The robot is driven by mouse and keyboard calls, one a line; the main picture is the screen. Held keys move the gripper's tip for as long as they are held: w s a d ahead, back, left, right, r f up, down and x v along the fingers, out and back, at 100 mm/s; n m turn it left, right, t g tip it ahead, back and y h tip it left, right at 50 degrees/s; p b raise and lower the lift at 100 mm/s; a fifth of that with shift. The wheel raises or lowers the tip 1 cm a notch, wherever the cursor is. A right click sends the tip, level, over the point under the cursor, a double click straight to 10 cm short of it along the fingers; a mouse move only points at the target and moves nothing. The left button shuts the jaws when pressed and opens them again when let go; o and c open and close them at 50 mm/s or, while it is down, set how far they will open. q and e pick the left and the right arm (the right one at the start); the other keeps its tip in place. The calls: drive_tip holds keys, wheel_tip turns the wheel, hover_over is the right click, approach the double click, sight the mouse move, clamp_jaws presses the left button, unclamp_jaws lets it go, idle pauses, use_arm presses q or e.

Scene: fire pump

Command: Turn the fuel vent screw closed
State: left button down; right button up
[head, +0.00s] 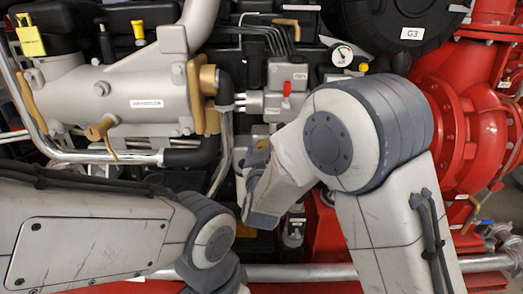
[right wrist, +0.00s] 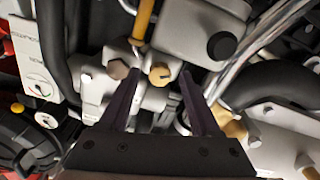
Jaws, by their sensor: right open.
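A small brass-yellow round screw head (right wrist: 160,74) with a dark mark sits on a pale grey block in the right wrist view. It appears to be the fuel vent screw. My right gripper (right wrist: 159,80) is open, with its two dark fingers pointing at the block, one on each side of the screw head. I cannot tell whether either finger touches it. In the head view my right arm's wrist covers most of this area, and the screw cannot be made out clearly. My left arm crosses the lower left of the head view; its gripper is out of frame.
A brownish bolt head (right wrist: 117,69) sits just left of the screw. A yellow handle (right wrist: 143,20) stands above it. In the head view a red-capped valve (head: 287,89), a gauge (head: 342,55), a grey manifold (head: 150,95) and a red pump housing (head: 455,125) crowd around my right arm.

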drive_tip(key=shift+w, duration=0.25)
drive_tip(key=shift+c, duration=0.3)
clamp_jaws()
